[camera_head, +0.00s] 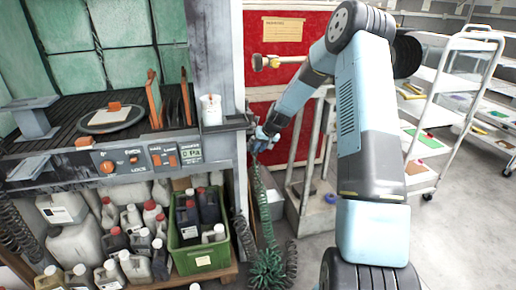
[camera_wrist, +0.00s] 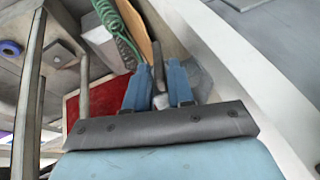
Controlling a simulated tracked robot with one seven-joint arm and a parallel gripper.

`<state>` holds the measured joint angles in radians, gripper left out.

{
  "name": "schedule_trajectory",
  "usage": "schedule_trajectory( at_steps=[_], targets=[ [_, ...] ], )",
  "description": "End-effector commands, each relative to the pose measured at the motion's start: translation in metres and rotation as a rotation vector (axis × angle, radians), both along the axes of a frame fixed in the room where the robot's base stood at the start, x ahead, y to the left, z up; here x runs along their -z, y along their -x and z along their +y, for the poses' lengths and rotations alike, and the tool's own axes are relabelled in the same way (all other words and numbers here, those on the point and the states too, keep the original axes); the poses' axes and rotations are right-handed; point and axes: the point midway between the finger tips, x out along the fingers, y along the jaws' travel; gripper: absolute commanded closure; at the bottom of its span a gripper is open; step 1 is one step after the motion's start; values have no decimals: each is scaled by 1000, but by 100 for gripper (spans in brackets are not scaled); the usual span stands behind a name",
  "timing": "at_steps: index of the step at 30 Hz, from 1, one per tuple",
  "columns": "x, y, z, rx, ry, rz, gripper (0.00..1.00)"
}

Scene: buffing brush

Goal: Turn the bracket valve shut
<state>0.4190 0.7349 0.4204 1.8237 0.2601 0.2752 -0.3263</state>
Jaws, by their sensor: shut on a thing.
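My gripper (camera_head: 262,141) is at the right side of the workbench's grey column, at about control-panel height. In the wrist view its two blue fingers (camera_wrist: 158,80) stand on either side of a thin grey-brown bar (camera_wrist: 158,60), which I take for the bracket valve's handle. The gripper is shut on it. The valve body is mostly hidden by the fingers and wrist, so I cannot tell how far the handle is turned. A green coiled hose (camera_head: 262,200) hangs just below the gripper and also shows in the wrist view (camera_wrist: 117,30).
The workbench panel (camera_head: 130,160) with orange knobs is left of the gripper. A white cup (camera_head: 211,109) stands beside the column. A green crate (camera_head: 188,258) and several bottles fill the shelf below. A trolley (camera_head: 450,100) stands right; floor is clear near it.

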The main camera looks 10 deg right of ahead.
Motion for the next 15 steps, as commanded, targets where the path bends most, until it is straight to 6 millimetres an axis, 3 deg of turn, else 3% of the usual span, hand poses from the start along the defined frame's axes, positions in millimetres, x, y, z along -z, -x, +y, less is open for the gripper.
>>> schedule_trajectory(
  at_steps=[15],
  targets=[
    [5,1,-9,5,-224,3,100]
  ],
)
